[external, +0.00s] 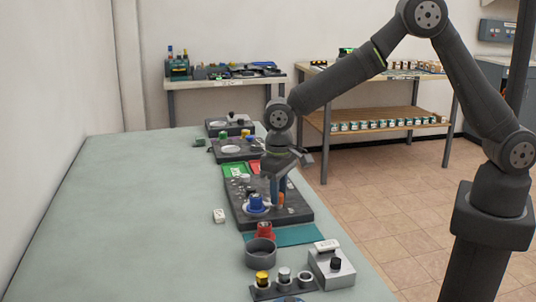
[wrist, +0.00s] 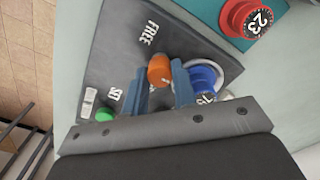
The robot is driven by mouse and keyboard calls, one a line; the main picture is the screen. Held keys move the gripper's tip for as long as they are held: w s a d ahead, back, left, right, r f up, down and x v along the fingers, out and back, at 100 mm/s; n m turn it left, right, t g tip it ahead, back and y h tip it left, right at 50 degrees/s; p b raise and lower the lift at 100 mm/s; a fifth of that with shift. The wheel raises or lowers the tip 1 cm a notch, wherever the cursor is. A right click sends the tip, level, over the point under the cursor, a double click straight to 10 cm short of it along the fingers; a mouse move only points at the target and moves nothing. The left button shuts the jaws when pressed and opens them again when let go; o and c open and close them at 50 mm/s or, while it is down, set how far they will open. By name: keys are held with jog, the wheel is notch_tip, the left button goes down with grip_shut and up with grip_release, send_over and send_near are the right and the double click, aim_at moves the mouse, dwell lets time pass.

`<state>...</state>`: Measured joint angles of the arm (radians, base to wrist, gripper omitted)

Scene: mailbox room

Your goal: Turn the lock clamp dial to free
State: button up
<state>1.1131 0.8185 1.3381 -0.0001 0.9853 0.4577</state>
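The dark clamp plate (external: 297,213) lies on the bench in the external view and fills the upper left of the wrist view (wrist: 105,50). It carries white FREE (wrist: 148,32) and SET (wrist: 115,94) labels. An orange knob (wrist: 160,70), seemingly the lock clamp dial, stands beside these labels. It also shows low by my fingers in the external view (external: 281,198). My gripper (wrist: 158,92) points down with its two blue fingers apart. The orange knob appears at the gap between the fingertips; contact cannot be told. The knob's pointing direction is unclear.
A blue numbered dial (wrist: 203,80) with a pale ring stands close beside one finger. A red dial marked 23 (wrist: 247,17) sits on a teal mat. A small green knob (wrist: 104,114) is near SET. A grey round bowl (external: 261,252) and grey box (external: 331,268) stand nearer the camera.

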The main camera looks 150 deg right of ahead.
jog(key=shift+n, duration=0.4)
jog(key=n, duration=1.7)
dwell(0.7)
jog(key=o, duration=1)
